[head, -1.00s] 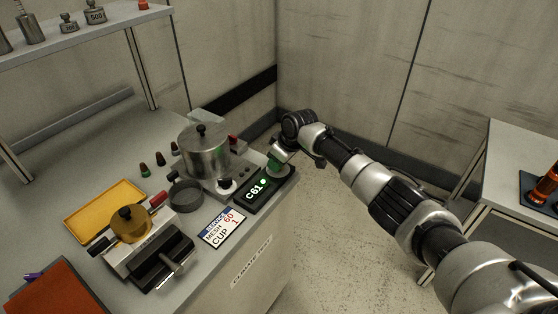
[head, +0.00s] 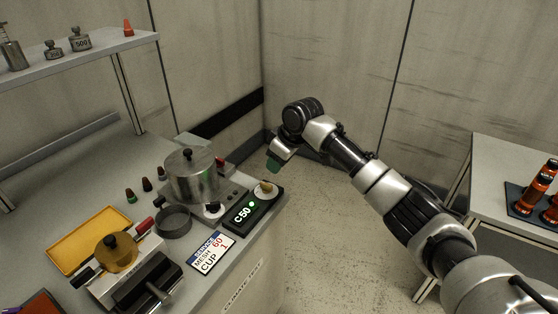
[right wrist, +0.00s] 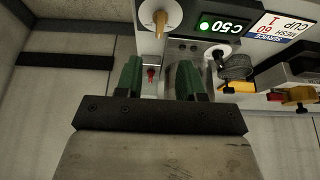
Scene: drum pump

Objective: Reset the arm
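My right gripper (head: 275,163) hangs above and beyond the counter's right end, with its green fingers pointing down. In the right wrist view its two green fingers (right wrist: 159,78) stand apart with nothing held between them. A small brass-coloured piece (head: 266,186) stands upright on a round white plate at the end of the black display unit (head: 240,214), which reads C50 with a green light. The brass piece also shows in the right wrist view (right wrist: 160,22), clear of the fingers. My left gripper is out of view.
A metal pot (head: 192,177) with a lid stands behind the display. A yellow tray (head: 88,238), a dark ring-shaped dish (head: 173,221) and a label card (head: 213,252) are on the counter. A side table (head: 510,150) with orange-and-black items is at right. Open floor lies between.

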